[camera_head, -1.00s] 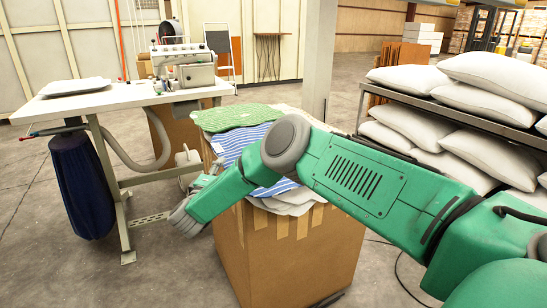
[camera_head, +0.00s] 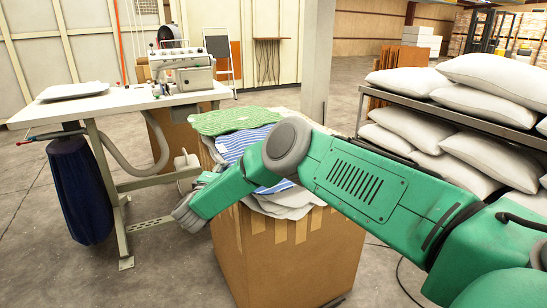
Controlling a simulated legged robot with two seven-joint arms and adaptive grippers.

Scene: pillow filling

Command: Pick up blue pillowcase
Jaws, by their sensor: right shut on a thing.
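The blue-and-white striped pillowcase (camera_head: 238,146) lies on a pile of cloth on top of an open cardboard box (camera_head: 298,262). A green patterned cloth (camera_head: 232,120) lies just behind it, and my green right arm crosses in front and covers much of it. My right gripper (camera_head: 206,178) is at the left edge of the box, partly hidden by my own wrist. It is shut on the blue pillowcase, though the fingertips barely show. My left gripper is not in view.
A white table (camera_head: 120,102) with a sewing machine (camera_head: 183,68) stands at the left. A rack (camera_head: 478,120) stacked with white pillows (camera_head: 500,80) stands at the right. A grey post (camera_head: 318,60) rises behind the box. Floor is clear at the front left.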

